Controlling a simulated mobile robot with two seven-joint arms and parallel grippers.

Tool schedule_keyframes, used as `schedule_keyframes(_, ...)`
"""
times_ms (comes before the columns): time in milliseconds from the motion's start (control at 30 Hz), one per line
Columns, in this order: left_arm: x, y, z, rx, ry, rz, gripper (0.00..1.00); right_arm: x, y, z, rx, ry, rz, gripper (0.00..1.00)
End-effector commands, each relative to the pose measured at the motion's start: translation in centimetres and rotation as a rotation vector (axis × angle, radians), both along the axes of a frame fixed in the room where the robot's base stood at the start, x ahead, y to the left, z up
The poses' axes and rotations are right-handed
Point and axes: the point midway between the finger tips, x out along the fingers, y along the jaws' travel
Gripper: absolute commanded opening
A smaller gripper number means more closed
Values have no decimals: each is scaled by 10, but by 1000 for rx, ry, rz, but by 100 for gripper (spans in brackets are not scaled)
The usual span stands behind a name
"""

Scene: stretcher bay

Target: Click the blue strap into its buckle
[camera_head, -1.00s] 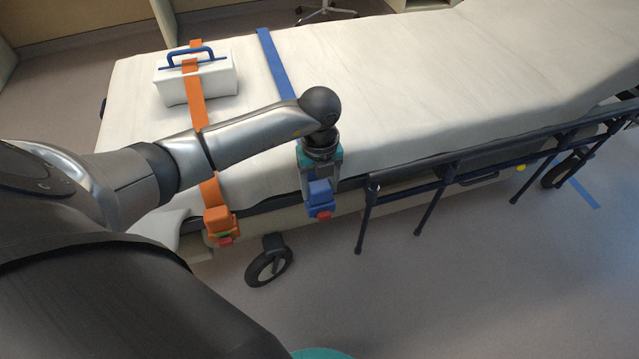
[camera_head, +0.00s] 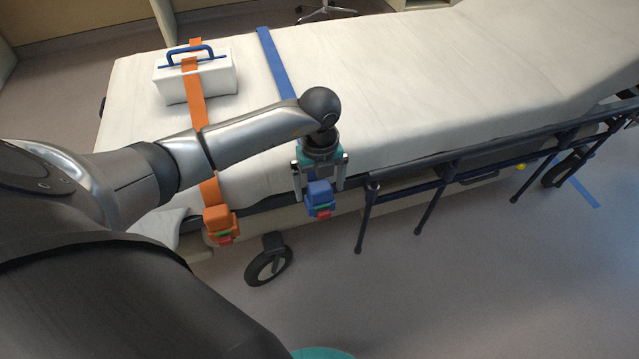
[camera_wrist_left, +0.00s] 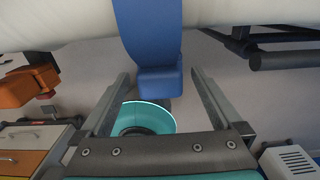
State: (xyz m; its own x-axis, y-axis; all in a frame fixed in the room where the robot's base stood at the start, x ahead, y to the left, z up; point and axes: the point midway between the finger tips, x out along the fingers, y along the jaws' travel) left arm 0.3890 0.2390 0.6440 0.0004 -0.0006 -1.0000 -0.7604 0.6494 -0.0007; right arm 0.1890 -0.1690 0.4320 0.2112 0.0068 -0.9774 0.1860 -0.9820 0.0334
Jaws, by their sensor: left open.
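The blue strap (camera_head: 277,65) crosses the stretcher and runs down its near side behind my left arm. Its blue end block (camera_head: 319,188) sits against the blue buckle (camera_head: 309,210), with a green strip and a red button showing there. In the left wrist view the strap (camera_wrist_left: 148,30) hangs straight down to the block (camera_wrist_left: 160,84). My left gripper (camera_head: 320,194) is open, its two fingers standing apart on either side of the block. The wrist view shows gaps between block and fingers. My right gripper is not in view.
An orange strap (camera_head: 195,100) holds a white case (camera_head: 220,82) and ends at an orange buckle (camera_head: 219,222), also showing green. A dark side rail (camera_head: 450,160) stands close to the right of my left gripper. A wheel (camera_head: 268,267) is below.

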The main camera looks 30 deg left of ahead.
Motion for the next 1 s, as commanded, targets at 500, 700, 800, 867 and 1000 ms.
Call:
schedule_keyframes(500, 1, 1, 93, 1, -5, -1, 100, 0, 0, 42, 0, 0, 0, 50)
schedule_keyframes(700, 0, 0, 132, 1, -2, -1, 100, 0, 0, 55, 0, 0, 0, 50)
schedule_keyframes(800, 0, 0, 144, 1, -2, 0, 100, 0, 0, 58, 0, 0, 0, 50)
schedule_keyframes(867, 0, 0, 148, 1, -1, 0, 100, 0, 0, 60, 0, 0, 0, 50)
schedule_keyframes(1000, 0, 0, 153, 1, -1, 1, 100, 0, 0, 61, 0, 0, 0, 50)
